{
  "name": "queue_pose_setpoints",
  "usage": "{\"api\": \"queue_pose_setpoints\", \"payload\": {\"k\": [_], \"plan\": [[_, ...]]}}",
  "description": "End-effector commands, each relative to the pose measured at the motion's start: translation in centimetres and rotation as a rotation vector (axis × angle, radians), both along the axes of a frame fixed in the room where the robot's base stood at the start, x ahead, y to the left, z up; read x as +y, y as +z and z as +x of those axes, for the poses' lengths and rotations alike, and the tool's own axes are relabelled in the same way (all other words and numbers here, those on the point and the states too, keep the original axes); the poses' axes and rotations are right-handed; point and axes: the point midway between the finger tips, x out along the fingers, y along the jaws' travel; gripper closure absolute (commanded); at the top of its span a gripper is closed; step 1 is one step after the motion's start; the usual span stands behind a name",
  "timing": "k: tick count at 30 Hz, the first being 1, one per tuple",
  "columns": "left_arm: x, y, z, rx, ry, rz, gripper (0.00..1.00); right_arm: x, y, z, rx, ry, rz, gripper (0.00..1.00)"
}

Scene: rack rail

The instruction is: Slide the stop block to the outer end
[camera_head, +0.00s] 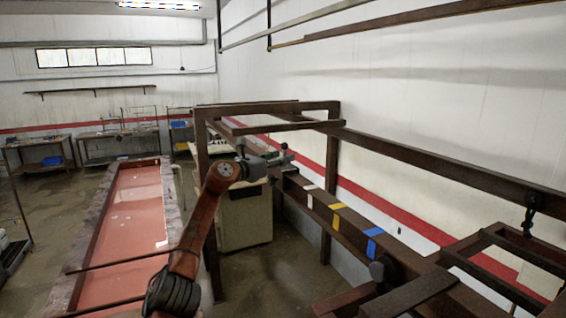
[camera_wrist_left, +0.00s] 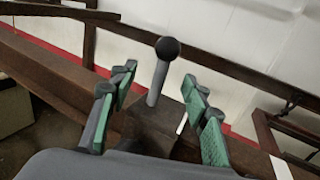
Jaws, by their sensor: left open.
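The stop block (camera_wrist_left: 150,128) is a dark brown block on the rail in the left wrist view. A grey post (camera_wrist_left: 157,84) with a black ball (camera_wrist_left: 167,48) on top rises from it. My left gripper (camera_wrist_left: 159,77) is open, with one green-padded finger on each side of the post and visible gaps to both. In the head view my left gripper (camera_head: 284,157) is at the far part of the brown rail (camera_head: 318,207) and largely hides the block. The rail carries white, yellow and blue tape marks (camera_head: 372,246). My right gripper is not in view.
A dark steel frame (camera_head: 333,185) stands around the rail, with a long beam (camera_head: 430,162) above it to the right. A cream cabinet (camera_head: 245,218) stands behind my left arm. The rail between the tape marks is clear.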

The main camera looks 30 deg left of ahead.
Motion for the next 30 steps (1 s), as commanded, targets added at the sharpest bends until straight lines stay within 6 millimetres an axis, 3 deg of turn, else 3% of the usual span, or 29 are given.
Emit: {"api": "queue_pose_setpoints", "payload": {"k": [30], "plan": [[1.7,-0.2,-6.2,0.001,0.001,0.001,0.56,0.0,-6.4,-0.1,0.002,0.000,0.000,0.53]]}}
